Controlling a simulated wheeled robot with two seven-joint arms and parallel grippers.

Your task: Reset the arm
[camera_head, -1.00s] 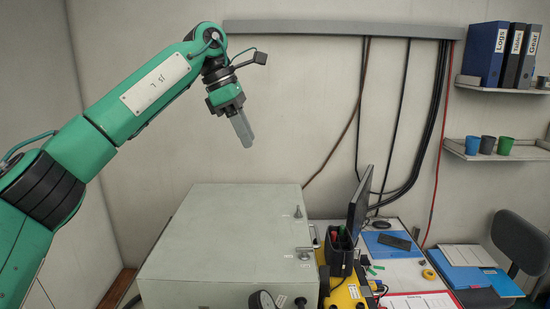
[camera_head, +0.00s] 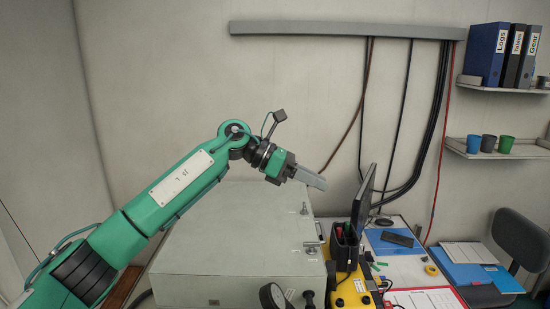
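My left arm comes in from the left, green with black joints. Its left gripper (camera_head: 308,178) hangs above the right side of the grey panel box (camera_head: 215,238), pointing right and slightly down. Its grey fingers appear together side-on, so I cannot tell whether they are open or shut. No object shows in them. My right gripper is not in view.
Cables hang on the wall below a grey trunking (camera_head: 345,30). Shelves are at right.

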